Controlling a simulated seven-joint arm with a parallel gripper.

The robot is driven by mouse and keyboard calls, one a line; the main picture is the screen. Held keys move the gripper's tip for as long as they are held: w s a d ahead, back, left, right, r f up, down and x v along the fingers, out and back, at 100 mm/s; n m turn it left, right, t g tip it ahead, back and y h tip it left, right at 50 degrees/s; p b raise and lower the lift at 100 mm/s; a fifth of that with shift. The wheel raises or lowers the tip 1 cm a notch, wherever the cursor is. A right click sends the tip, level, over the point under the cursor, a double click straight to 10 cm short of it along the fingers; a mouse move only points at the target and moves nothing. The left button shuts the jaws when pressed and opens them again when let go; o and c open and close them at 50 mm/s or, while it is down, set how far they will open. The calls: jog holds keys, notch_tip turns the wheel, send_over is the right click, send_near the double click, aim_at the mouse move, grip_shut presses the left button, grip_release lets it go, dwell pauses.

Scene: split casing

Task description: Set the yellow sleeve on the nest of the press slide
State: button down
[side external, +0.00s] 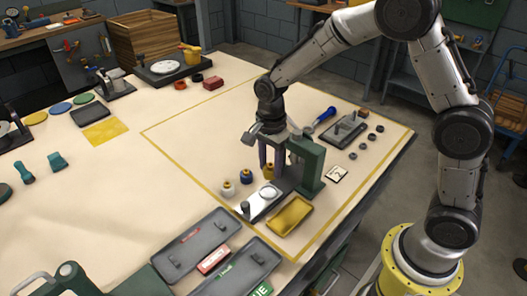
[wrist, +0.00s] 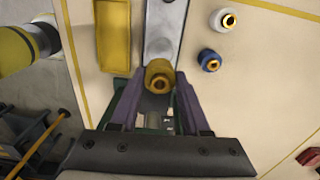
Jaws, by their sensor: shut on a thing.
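The yellow sleeve (wrist: 158,74) is held between the purple fingers of my gripper (wrist: 158,90), which is shut on it. In the side view my gripper (side external: 269,164) points down in front of the green press (side external: 306,164), with the sleeve (side external: 268,172) low between its fingertips. The press slide (side external: 256,206) extends out from the press, with a pale round nest (side external: 267,193) on it. The sleeve appears above the slide's press-side end, behind the nest in the side view; the gap below it is unclear. In the wrist view the sleeve covers part of the slide (wrist: 166,28).
A blue sleeve (side external: 246,176) and a white sleeve (side external: 228,188) stand left of the slide. A yellow tray (side external: 290,215) lies on its right. A dark knob (side external: 245,208) rises at the slide's outer end. Grey trays (side external: 197,245) lie nearer the front.

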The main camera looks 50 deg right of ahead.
aim_at(268, 179)
jog(key=shift+a+r, duration=0.15)
jog(key=shift+a, duration=0.15)
jog(key=shift+f, duration=2.45)
jog(key=shift+f, duration=0.85)
grip_release()
dwell(0.5)
jog(key=shift+r, duration=0.1)
jog(key=shift+r, duration=3.4)
